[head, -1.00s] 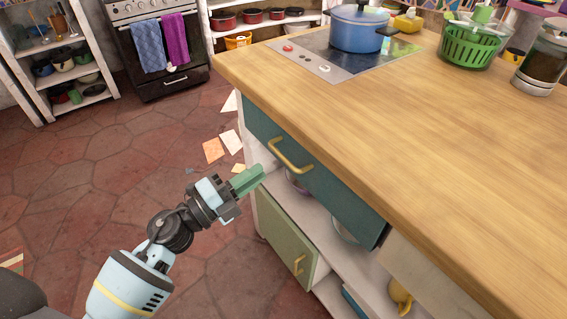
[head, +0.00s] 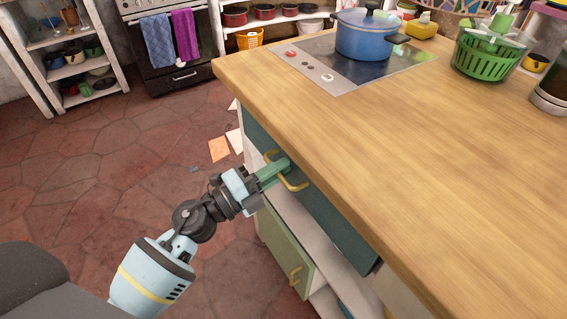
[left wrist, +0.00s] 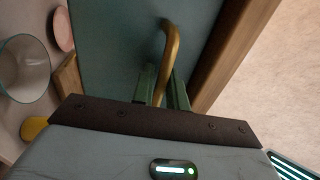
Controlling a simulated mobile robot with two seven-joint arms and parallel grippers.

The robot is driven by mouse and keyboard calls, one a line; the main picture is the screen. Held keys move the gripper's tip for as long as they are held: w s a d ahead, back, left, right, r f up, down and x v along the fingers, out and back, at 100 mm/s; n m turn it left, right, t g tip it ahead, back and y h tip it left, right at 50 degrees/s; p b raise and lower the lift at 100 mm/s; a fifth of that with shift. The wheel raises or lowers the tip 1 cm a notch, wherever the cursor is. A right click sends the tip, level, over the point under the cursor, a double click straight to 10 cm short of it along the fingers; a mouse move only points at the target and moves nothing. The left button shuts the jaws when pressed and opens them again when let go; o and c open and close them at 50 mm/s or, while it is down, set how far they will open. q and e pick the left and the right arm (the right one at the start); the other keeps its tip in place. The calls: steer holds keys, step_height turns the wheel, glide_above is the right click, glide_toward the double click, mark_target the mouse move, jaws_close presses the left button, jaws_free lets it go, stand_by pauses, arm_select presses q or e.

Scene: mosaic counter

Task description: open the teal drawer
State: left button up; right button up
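The teal drawer (head: 335,221) sits under the wooden counter edge, its front looking flush with the cabinet. Its curved brass handle (head: 297,184) stands out from the front. My left gripper (head: 284,166) is at the handle, its green fingers pointing at the drawer front. In the left wrist view, the handle (left wrist: 171,42) passes between the two fingers of the left gripper (left wrist: 163,85). They stand on either side of it, with a small gap visible on the right. The teal front (left wrist: 110,45) fills the space behind. My right gripper is not in view.
A green cabinet door (head: 284,245) with its own brass handle is below the drawer, beside open shelving. The counter (head: 400,130) overhangs above, with a blue pot (head: 365,36) on the hob.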

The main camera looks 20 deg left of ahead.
arm_select(q)
steer(key=shift+s, duration=0.1)
steer(key=shift+c, duration=0.3)
jaws_close()
steer(key=shift+s+a, duration=0.1)
steer(key=r+v, duration=0.2)
steer(key=v, duration=0.9)
steer(key=r+v, duration=0.2)
steer(key=v, duration=0.9)
steer(key=shift+s+a+b, duration=0.3)
steer(key=shift+s+b, duration=0.1)
steer(key=shift+s, duration=0.05)
steer(key=shift+o, duration=0.3)
jaws_free()
